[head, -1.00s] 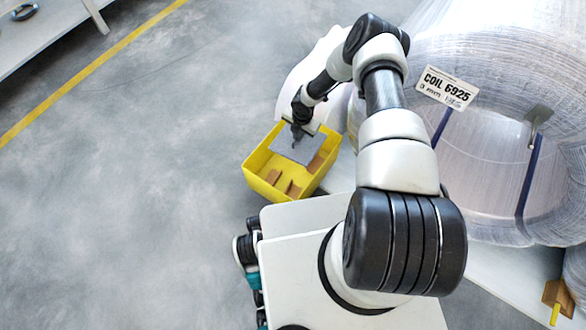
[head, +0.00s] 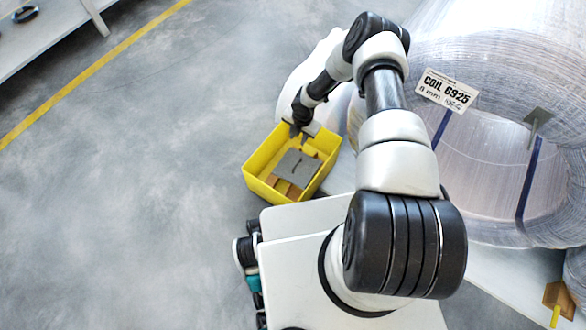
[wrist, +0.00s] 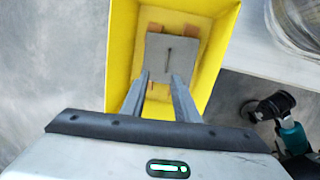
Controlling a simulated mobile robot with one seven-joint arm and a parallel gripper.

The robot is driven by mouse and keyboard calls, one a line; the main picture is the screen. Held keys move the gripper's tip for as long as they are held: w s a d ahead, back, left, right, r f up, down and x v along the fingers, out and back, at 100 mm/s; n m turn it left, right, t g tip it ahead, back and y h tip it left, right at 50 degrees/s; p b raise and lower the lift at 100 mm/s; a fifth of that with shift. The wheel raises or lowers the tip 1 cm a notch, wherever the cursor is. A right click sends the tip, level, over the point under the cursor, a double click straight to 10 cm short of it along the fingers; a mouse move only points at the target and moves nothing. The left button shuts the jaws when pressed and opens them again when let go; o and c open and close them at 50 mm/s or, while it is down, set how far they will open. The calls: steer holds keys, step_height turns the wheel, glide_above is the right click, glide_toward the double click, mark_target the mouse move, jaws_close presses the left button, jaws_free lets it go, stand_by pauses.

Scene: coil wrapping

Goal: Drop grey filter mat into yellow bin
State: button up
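The grey filter mat (head: 298,164) lies inside the yellow bin (head: 258,160), on top of several brown pieces. It is a flat grey square with a dark slit or mark in its middle. In the wrist view the mat (wrist: 160,50) lies beyond my fingertips, inside the yellow walls of the bin (wrist: 122,40). My gripper (head: 300,137) is over the far side of the bin. In the wrist view my gripper (wrist: 160,78) has its two fingers apart, with nothing held between them.
Brown pieces (head: 285,187) lie in the bin around the mat. A large wrapped coil (head: 470,130) with a label (head: 447,90) stands to the right. A grey shelf (head: 50,40) is at the upper left. The floor left of the bin is clear.

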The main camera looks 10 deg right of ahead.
step_height(320, 180, up, 16)
steer(key=s+p, duration=0.2)
steer(key=p, duration=0.2)
steer(key=shift+s+d+f, duration=0.25)
steer(key=shift+s+d, duration=0.05)
steer(key=d+r+m+t+h, duration=0.15)
steer(key=r+m, duration=0.25)
steer(key=r, duration=0.7)
steer(key=d+r+m+h, duration=0.1)
steer(key=d+r+m, duration=0.25)
steer(key=r, duration=0.75)
steer(key=d+r+m+h, duration=0.15)
steer(key=r+m, duration=0.25)
steer(key=r, duration=0.7)
steer(key=s+a+r+m+t+y, duration=0.1)
steer(key=s+a+r+m, duration=0.2)
steer(key=s+r+m, duration=1.1)
steer(key=s+a+r+m+t+y, duration=0.1)
steer(key=s+a+r+m+y, duration=0.25)
steer(key=s, duration=0.85)
step_height(320, 180, up, 24)
steer(key=n+p, duration=0.1)
steer(key=p, duration=2.2)
steer(key=shift+a+f+h, duration=0.25)
steer(key=shift+a+h, duration=0.05)
steer(key=shift+h, duration=0.15)
